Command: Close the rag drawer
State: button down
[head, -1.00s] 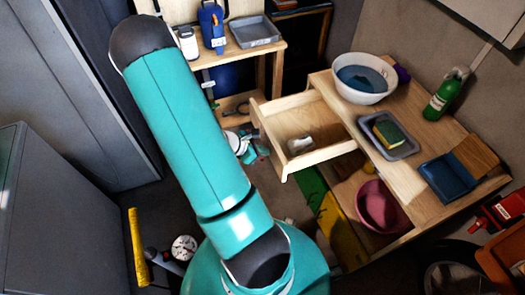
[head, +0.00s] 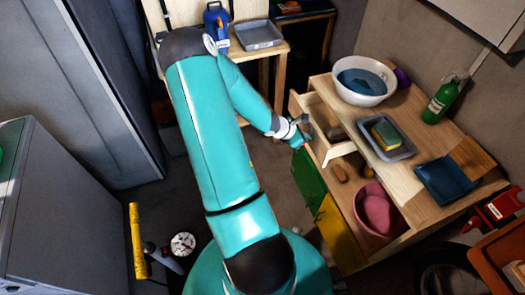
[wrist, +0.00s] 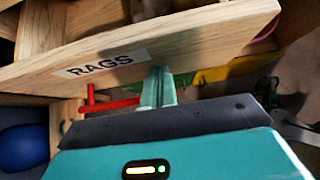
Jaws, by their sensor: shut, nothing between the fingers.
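The rag drawer (head: 318,140) is a light wooden drawer in the wooden bench, partly pulled out in the head view. In the wrist view its front (wrist: 190,42) carries a "RAGS" label (wrist: 100,64). My gripper (wrist: 158,75) is shut and empty, its fingertips at the lower edge of the drawer front, seemingly touching it. In the head view my gripper (head: 302,132) is at the drawer's outer front, partly hidden by my wrist. A small item in the drawer is mostly in shadow.
The bench top holds a white bowl (head: 388,91), a grey tray with a sponge (head: 409,150), a green bottle (head: 443,100) and a blue cloth (head: 446,180). A pink basin (head: 375,212) sits on the shelf below. Open floor (head: 270,170) lies left of the bench.

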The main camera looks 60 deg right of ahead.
aim_at(313, 133)
jog(key=s+d, duration=0.5)
jog(key=shift+s+d, duration=0.45)
jog(key=shift+s, duration=0.05)
jog(key=shift+s+d+r, duration=0.1)
jog(key=shift+s+r, duration=0.05)
jog(key=shift+s, duration=0.05)
jog(key=shift+w, duration=0.25)
jog(key=w+a, duration=0.3)
jog(key=shift+w+a+r, duration=0.15)
jog(key=shift+w+a, duration=0.15)
jog(key=shift+w, duration=0.1)
jog(key=v, duration=0.9)
jog(key=shift+w, duration=0.1)
